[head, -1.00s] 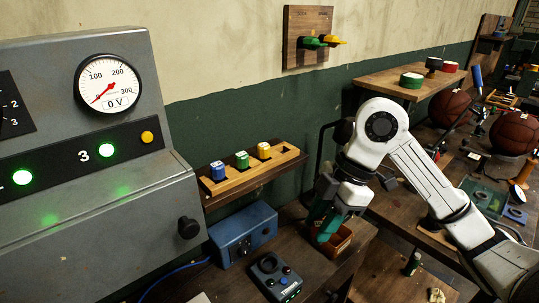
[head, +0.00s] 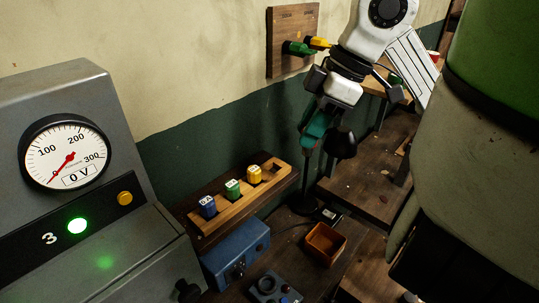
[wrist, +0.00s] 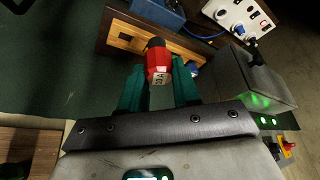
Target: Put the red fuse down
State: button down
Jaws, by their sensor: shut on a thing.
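The red fuse (wrist: 158,60) is between the green fingers of my gripper (wrist: 161,80) in the wrist view, its marked end facing the camera. In the head view my gripper (head: 313,135) hangs above the bench, right of the wooden fuse rack (head: 215,222) and below the wall board. The fuse cannot be made out there. The rack holds a blue fuse (head: 207,207), a green fuse (head: 233,190) and a yellow fuse (head: 254,174), with bare wood at its right end. An open orange-brown box (head: 325,244) stands on the bench below my gripper and looks empty.
A grey cabinet with a gauge (head: 66,153) reading 0 V stands at the left. A blue box (head: 235,252) and a small control box (head: 273,290) lie in front of the rack. A wooden board (head: 292,35) with green and yellow handles hangs on the wall.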

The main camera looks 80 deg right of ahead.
jog(key=w+d+f+b, duration=0.1)
jog(key=w+d+f, duration=0.1)
jog(key=f, duration=0.1)
jog(key=w+d+f, duration=0.2)
jog(key=w+f, duration=0.1)
jog(key=f, duration=0.1)
jog(key=w+d+f+b, duration=0.1)
jog(key=w+d+f, duration=0.1)
jog(key=f, duration=0.2)
jog(key=shift+w+d+b, duration=0.2)
jog(key=shift+w+b, duration=0.1)
jog(key=shift+f, duration=0.2)
jog(key=shift+f, duration=0.2)
jog(key=c, duration=0.8)
grip_release()
jog(key=shift+r, duration=0.15)
